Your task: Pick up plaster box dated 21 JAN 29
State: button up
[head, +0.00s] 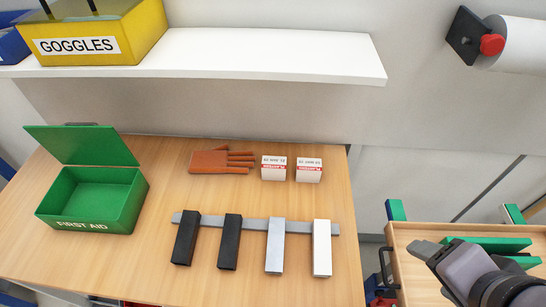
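Two small white boxes with red bands stand side by side on the wooden table: a left plaster box (274,168) and a right plaster box (309,170). Their printing is upside down and small; I cannot surely read which one is dated 21 JAN 29. A narrow gap separates them. My gripper (432,252) is at the lower right, over the wooden tray beside the table, well apart from both boxes. It is seen from behind and the side, so its finger opening is unclear. No held object shows.
An open green FIRST AID box (93,197) is at the table's left. Brown gloves (221,161) lie just left of the boxes. A white shelf (270,55) with a yellow GOGGLES bin (100,30) overhangs behind.

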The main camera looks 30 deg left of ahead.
aim_at(273, 168)
jog(key=u, duration=1.35)
